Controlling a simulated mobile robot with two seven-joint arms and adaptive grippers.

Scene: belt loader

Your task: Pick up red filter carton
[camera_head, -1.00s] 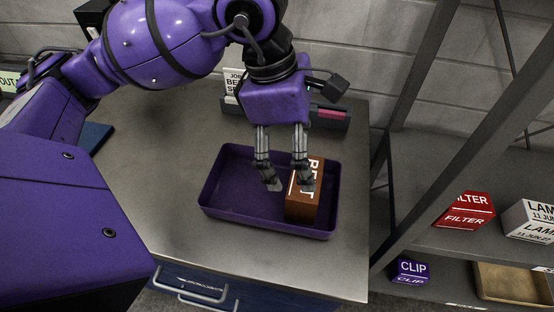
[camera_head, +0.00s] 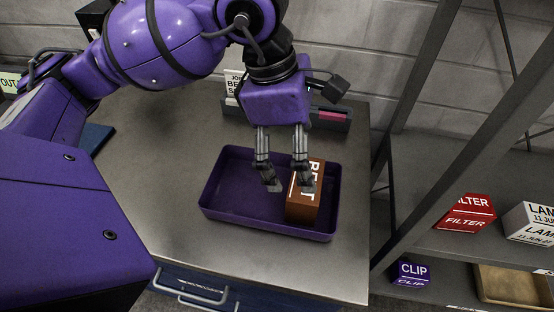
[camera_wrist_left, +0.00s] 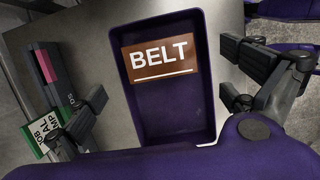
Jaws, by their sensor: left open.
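The red filter carton (camera_head: 465,213) stands on the shelf at the right in the head view, its label partly cut by a rack post. My left gripper (camera_head: 287,187) is open and empty above the purple tray (camera_head: 228,208), far to the left of the red carton. A brown belt carton (camera_head: 303,206) lies in the right part of the tray, just beside and below the gripper's fingers. The belt carton also shows in the left wrist view (camera_wrist_left: 160,75), between the spread fingers. My right gripper is not in view.
A white lamp carton (camera_head: 530,222) stands right of the red carton. A purple clip carton (camera_head: 411,271) and a tan bin (camera_head: 510,284) sit on the lower shelf. A slanted rack post (camera_head: 462,140) stands before the shelves. A card holder (camera_head: 330,118) stands at the table's back.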

